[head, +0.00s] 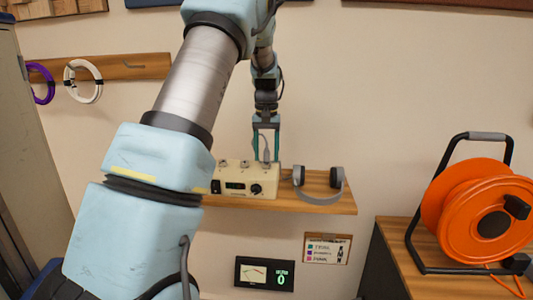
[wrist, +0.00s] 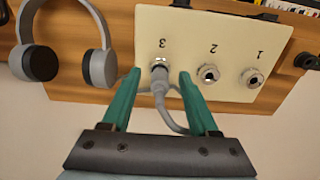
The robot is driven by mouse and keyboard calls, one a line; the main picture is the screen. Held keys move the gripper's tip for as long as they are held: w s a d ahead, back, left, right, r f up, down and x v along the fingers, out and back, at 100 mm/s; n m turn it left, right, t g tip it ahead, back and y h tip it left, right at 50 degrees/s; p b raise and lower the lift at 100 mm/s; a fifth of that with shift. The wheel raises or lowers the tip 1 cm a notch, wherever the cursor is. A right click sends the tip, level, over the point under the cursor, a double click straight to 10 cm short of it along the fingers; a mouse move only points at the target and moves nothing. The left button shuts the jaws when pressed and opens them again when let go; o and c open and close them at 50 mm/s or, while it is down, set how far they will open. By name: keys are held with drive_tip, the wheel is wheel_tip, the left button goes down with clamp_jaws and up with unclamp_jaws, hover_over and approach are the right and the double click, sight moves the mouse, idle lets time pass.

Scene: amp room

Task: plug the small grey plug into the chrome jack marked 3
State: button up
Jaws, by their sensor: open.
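The cream amp box (head: 232,177) sits on the wall shelf; its top in the wrist view (wrist: 210,30) carries chrome jacks marked 1, 2 and 3. Jacks 1 (wrist: 252,77) and 2 (wrist: 208,73) are empty. The small grey plug (wrist: 159,82) is at jack 3 (wrist: 161,61), its nose at the chrome ring; I cannot tell how deep it sits. Its grey cable (wrist: 176,122) loops back past my gripper (wrist: 160,76). My gripper (head: 265,158) is open, with one green finger on each side of the plug and visible gaps between.
Grey headphones (head: 318,184) rest on the shelf (head: 290,206) right of the box. A meter panel (head: 264,273) reading 0 hangs below. An orange cable reel (head: 470,212) stands on a cabinet at right. Coiled cables hang from a wall rack (head: 125,68) at left.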

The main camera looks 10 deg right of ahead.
wheel_tip(320, 180, up, 11)
drive_tip(key=b, duration=0.3)
drive_tip(key=shift+f, duration=0.1)
idle(0.4)
